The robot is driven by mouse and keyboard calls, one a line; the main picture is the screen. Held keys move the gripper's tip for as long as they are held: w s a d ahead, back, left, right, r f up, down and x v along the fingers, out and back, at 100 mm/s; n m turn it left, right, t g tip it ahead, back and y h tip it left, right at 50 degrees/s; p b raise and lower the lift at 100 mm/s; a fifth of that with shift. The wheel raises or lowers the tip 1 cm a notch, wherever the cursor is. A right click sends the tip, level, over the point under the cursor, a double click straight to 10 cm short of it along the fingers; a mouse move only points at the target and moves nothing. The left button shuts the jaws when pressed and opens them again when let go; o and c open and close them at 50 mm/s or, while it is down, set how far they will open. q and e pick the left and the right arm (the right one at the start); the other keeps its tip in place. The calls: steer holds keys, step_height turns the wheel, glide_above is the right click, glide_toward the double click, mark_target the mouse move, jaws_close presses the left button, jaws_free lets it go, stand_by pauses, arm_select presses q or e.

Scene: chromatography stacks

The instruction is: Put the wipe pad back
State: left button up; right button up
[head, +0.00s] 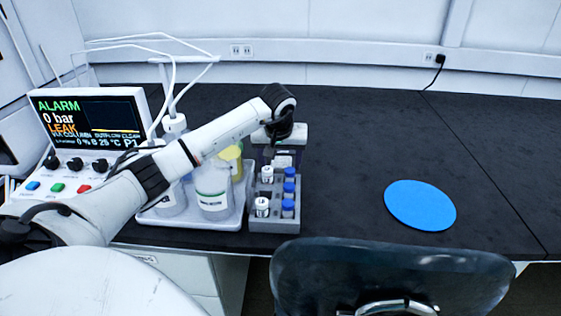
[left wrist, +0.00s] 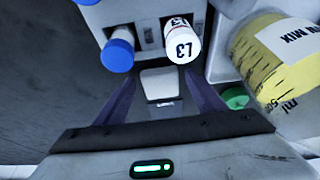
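My left gripper (head: 281,156) points down behind the vial rack. Its dark fingers (left wrist: 160,92) stand well apart in the left wrist view. A pale grey-white block (left wrist: 160,82), possibly the wipe pad, shows between them, and its pale part shows under the gripper in the head view (head: 283,161). I cannot tell whether the fingers press on it or only stand around it. A flat round blue disc (head: 420,205) lies alone on the dark bench to the right. My right gripper is in neither view.
The grey rack (head: 274,226) holds blue-capped and white-capped vials close to the gripper. A tray (head: 222,222) with bottles, one yellow (left wrist: 272,65), stands left of it. The alarm screen (head: 88,115) is farther left. A dark chair (head: 390,268) stands in front. The bench (head: 350,130) is clear between rack and disc.

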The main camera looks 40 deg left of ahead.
arm_select(q)
steer(key=shift+r, duration=0.55)
steer(key=p+v, duration=0.1)
steer(key=v, duration=1)
steer(key=shift+r, duration=0.1)
